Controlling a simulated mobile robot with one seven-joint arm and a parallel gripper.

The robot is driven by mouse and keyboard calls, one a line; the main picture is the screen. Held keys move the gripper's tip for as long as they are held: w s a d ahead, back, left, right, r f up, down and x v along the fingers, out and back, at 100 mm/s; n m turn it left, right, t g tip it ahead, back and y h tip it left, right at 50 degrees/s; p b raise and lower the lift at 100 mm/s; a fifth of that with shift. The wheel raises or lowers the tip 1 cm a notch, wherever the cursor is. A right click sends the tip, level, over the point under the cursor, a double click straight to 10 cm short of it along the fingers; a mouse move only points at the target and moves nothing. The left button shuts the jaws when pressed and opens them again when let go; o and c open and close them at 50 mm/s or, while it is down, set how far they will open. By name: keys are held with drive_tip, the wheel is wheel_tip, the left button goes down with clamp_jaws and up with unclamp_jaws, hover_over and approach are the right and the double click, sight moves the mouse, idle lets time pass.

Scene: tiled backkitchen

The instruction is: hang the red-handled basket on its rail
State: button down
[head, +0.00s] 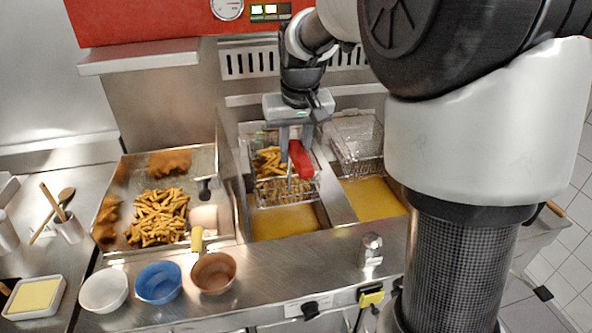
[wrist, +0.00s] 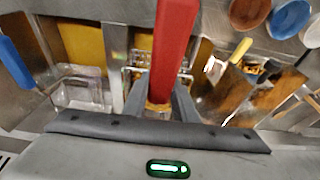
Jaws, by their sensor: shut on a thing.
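The red-handled basket (head: 288,192) is a wire basket with fries in it. It is over the back part of the left fryer vat, with yellow oil (head: 285,223) showing in front of it. My gripper (head: 294,140) points down from above and is shut on its red handle (head: 302,160). In the wrist view the red handle (wrist: 174,45) rises between my fingers, and part of the wire basket shows behind it. A horizontal metal strip (head: 245,100), likely the rail, runs behind the vats. I cannot tell whether the basket touches it.
A second, empty wire basket (head: 357,143) is at the back of the right vat; a blue handle (wrist: 14,62) shows on that side. A tray of fries (head: 218,232) is to the left. Bowls, including a blue one (head: 158,283), stand in front. My arm hides the right side.

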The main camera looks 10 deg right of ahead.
drive_tip(key=w+r+b, duration=0.1)
drive_tip(key=b, duration=0.2)
drive_tip(key=shift+w+r, duration=0.1)
drive_tip(key=shift+r, duration=0.1)
drive_tip(key=shift+w+r, duration=0.25)
drive_tip(key=shift+r, duration=0.15)
drive_tip(key=w+p, duration=0.8)
drive_tip(key=w, duration=0.3)
drive_tip(key=shift+w, duration=0.25)
drive_tip(key=shift+f, duration=0.25)
drive_tip(key=shift+f, duration=0.55)
